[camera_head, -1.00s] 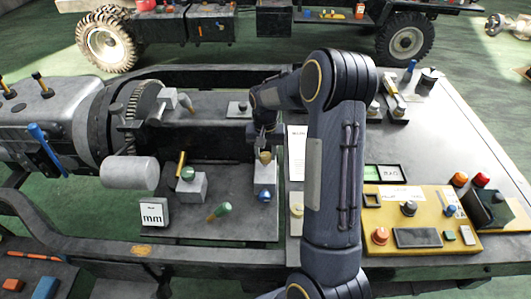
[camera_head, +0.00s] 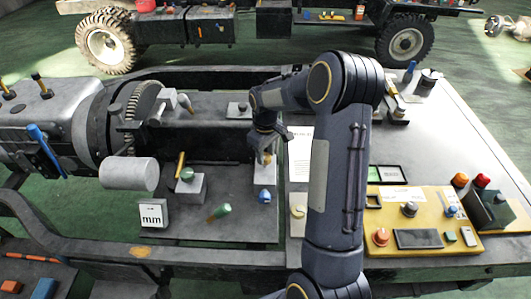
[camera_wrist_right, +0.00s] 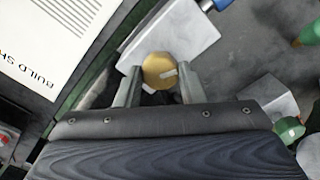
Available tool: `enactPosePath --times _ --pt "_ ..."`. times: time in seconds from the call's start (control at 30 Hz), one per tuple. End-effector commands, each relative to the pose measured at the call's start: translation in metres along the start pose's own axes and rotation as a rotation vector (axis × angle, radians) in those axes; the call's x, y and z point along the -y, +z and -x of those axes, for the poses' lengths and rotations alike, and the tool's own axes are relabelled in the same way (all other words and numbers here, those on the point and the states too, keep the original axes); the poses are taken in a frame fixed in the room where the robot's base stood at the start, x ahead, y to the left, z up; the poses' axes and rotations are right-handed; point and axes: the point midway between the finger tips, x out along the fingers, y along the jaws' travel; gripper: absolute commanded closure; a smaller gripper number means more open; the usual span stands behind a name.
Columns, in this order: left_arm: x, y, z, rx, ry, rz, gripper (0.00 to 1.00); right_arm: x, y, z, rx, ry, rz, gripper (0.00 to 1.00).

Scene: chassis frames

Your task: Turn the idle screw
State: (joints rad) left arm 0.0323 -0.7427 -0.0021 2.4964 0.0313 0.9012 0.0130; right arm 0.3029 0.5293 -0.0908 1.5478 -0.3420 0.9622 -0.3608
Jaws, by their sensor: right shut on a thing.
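The brass screw head (camera_wrist_right: 158,70), which I take as the idle screw, is round with a pale mark on its top. It stands on a light grey block (camera_wrist_right: 190,30) in the right wrist view. In the head view the block (camera_head: 265,178) is near the middle of the bench, and the brass head (camera_head: 266,158) shows at its top. My right gripper (camera_head: 265,150) is directly over the block. In the wrist view its fingers (camera_wrist_right: 158,84) lie on either side of the brass head, shut on it. My left gripper is not in view.
A blue knob (camera_head: 264,194) is just in front of the block. A second grey block (camera_head: 190,190) with a green knob and a dial marked mm (camera_head: 153,214) stand to the left. A yellow control panel (camera_head: 420,222) is at the right. A white sheet (camera_head: 299,155) lies beside the block.

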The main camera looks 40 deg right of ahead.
Motion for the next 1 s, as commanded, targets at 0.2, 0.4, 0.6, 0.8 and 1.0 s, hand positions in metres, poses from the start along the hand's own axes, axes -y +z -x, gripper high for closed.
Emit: enactPosePath --times 0.2,0.4,0.6,0.8,1.0 --pt "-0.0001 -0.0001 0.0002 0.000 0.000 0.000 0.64 -0.0010 -0.0008 0.0013 -0.004 0.002 0.107 0.88" --pt "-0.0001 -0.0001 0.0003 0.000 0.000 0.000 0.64 -0.0008 -0.0009 0.0014 -0.004 0.002 0.158 0.88" --pt "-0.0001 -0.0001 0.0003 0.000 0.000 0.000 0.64 -0.0008 -0.0011 0.0014 -0.005 0.002 0.172 0.88" --pt "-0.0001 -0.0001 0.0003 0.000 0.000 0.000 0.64 -0.0008 -0.0011 0.0015 -0.005 0.002 0.172 0.88" --pt "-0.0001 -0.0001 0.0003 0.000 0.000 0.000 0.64 -0.0008 -0.0010 0.0014 -0.004 0.002 0.172 0.52"
